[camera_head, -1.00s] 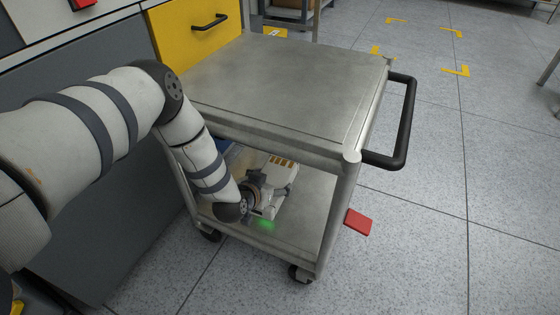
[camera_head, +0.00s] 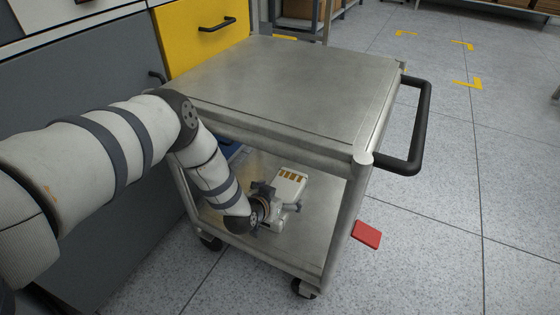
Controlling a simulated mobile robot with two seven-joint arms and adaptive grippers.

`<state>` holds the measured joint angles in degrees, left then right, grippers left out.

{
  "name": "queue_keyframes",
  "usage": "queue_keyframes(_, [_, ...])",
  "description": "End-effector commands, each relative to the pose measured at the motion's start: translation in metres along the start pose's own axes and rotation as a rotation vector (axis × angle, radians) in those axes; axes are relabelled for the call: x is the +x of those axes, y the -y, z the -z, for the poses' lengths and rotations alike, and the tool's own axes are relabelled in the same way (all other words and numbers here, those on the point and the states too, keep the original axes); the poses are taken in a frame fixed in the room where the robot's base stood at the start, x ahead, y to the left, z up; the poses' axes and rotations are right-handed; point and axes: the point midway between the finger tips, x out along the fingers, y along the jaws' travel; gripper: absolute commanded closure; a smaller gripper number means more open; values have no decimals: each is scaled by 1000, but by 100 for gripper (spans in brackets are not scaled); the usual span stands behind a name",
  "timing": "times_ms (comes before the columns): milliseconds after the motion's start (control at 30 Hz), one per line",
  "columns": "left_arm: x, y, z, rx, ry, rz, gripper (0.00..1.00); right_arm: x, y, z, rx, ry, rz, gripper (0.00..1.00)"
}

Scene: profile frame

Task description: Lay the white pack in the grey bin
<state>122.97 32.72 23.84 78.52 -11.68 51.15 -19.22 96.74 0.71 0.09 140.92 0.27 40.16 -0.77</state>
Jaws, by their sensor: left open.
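The white pack (camera_head: 291,178), with orange-brown stripes on its top, lies on the lower shelf of the metal cart. My left arm reaches in under the cart's top, and my left gripper (camera_head: 277,200) is at the near end of the pack. The dark fingers are open, one on each side of the white body. I cannot tell whether they touch it, and my wrist hides part of the near end. I see no grey bin in this view. My right gripper is not in view.
The cart's bare top (camera_head: 290,85) overhangs the lower shelf (camera_head: 318,222), with a black handle (camera_head: 420,125) at right. A blue object (camera_head: 229,148) sits at the shelf's back left. A red block (camera_head: 367,235) is beside the cart. Floor at right is mostly clear.

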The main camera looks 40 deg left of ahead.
Motion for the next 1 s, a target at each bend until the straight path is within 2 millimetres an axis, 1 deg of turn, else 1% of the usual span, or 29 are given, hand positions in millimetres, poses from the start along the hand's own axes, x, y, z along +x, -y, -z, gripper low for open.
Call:
queue_keyframes(100, [0, 0, 0, 0, 0, 0, 5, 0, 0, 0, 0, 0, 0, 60])
queue_keyframes(167, [3, 0, -4, -1, 1, 1, 5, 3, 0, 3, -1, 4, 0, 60])
queue_keyframes(200, [-1, 0, -4, 0, 2, -1, 5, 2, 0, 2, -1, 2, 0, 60])
queue_keyframes(267, [-18, -1, 1, 1, 0, -2, 5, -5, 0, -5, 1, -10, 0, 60])
queue_keyframes(333, [-40, -2, 8, 0, -4, -3, 5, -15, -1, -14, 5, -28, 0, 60])
queue_keyframes(400, [-61, -2, 12, 0, -6, -3, 5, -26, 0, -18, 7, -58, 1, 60])
queue_keyframes(500, [-86, -1, 9, -1, -4, -2, 5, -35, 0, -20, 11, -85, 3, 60])
queue_keyframes(600, [-105, -1, 6, -1, -2, -2, 5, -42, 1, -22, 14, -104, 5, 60])
queue_keyframes(700, [-116, -1, 4, 0, -1, -1, 5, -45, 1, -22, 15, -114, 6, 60])
queue_keyframes(767, [-119, -1, 2, 0, -2, -1, 5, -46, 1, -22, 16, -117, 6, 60])
queue_keyframes(1000, [-119, -1, 0, 1, 0, 0, 5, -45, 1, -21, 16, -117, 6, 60])
